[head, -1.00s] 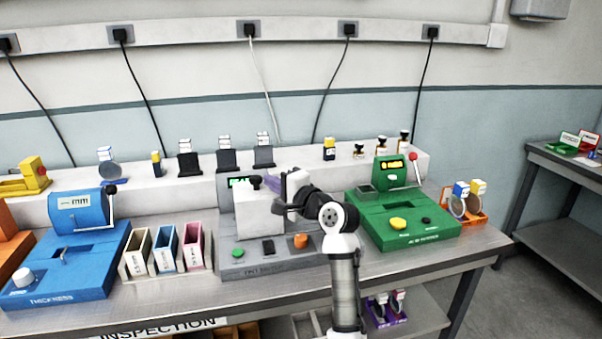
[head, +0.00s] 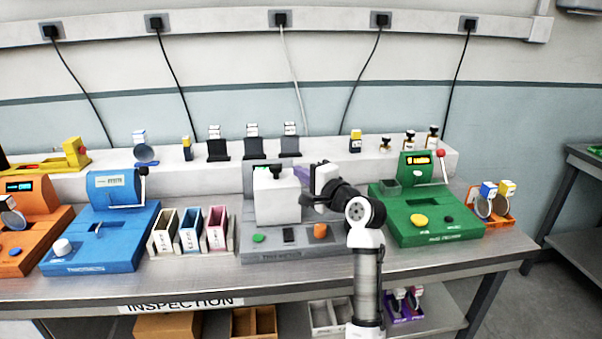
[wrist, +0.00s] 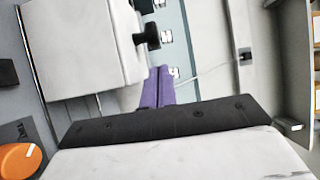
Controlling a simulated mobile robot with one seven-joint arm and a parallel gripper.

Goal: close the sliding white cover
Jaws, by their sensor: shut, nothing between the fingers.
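The white cover (head: 278,205) is a box with a black knob (head: 276,172) on the grey tester (head: 300,253). It stands over the back left of the tester, behind the green button and black slot. What is under it is hidden. In the wrist view the cover (wrist: 75,50) fills the upper left, its knob (wrist: 148,36) pointing right. My gripper (head: 301,174) has purple fingers, right of the knob and apart from it. In the wrist view the fingers (wrist: 160,84) are together and empty, just below the knob in the picture.
An orange knob (head: 320,231) and green button (head: 258,238) are on the tester's front. Slotted bins (head: 190,235) stand left, a green machine (head: 425,215) right. Chips on black stands (head: 252,146) line the back ledge. The bench's front strip is clear.

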